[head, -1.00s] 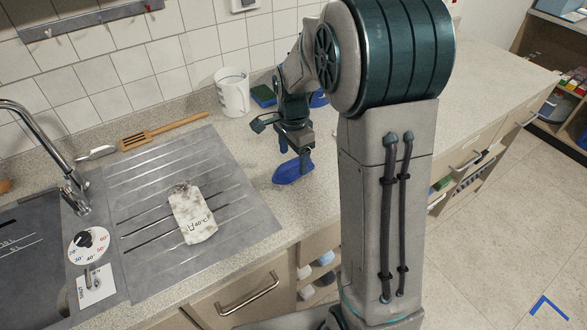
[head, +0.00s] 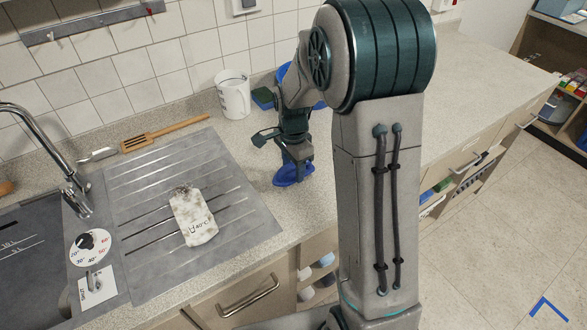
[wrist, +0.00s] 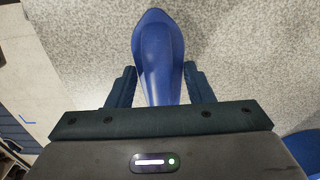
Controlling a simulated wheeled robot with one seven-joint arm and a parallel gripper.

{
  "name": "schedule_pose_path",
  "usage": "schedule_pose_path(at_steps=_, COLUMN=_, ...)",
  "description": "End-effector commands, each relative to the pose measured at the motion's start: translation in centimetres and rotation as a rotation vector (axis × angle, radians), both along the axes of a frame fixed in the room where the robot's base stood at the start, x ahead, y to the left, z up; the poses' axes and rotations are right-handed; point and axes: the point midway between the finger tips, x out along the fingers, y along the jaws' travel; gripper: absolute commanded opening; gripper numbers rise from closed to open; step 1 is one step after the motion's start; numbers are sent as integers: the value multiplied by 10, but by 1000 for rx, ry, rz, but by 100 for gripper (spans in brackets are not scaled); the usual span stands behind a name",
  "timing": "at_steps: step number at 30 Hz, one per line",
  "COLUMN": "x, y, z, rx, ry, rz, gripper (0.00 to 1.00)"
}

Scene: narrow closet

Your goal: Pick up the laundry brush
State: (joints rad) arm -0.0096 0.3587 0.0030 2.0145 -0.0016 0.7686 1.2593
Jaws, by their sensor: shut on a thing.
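The laundry brush, a blue boat-shaped piece (head: 293,175), lies on the speckled worktop (head: 316,205) to the right of the draining board. In the wrist view its smooth blue pointed end (wrist: 157,50) extends forward between the fingers. My gripper (head: 294,163) is down over it from above, and in the wrist view my gripper (wrist: 158,88) has one finger on each side of the brush's body. It is shut on the brush. The brush's underside is hidden, and I cannot tell any gap between it and the worktop.
A wooden spatula (head: 165,133) lies along the draining board (head: 150,200), which holds a stained white item (head: 193,217). Another blue object (head: 284,71) is partly hidden behind my arm.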

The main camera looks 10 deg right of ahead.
Motion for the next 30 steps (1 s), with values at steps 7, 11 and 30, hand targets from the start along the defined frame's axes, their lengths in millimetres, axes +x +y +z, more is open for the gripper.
schedule_pose_path(at_steps=7, x=1, y=0, z=20, rx=0, ry=-5, rz=1, gripper=22)
schedule_pose_path(at_steps=11, x=0, y=-4, z=43, rx=0, ry=-5, rz=-3, gripper=22)
schedule_pose_path(at_steps=30, x=-25, y=-111, z=107, rx=0, ry=-1, rz=-2, gripper=22)
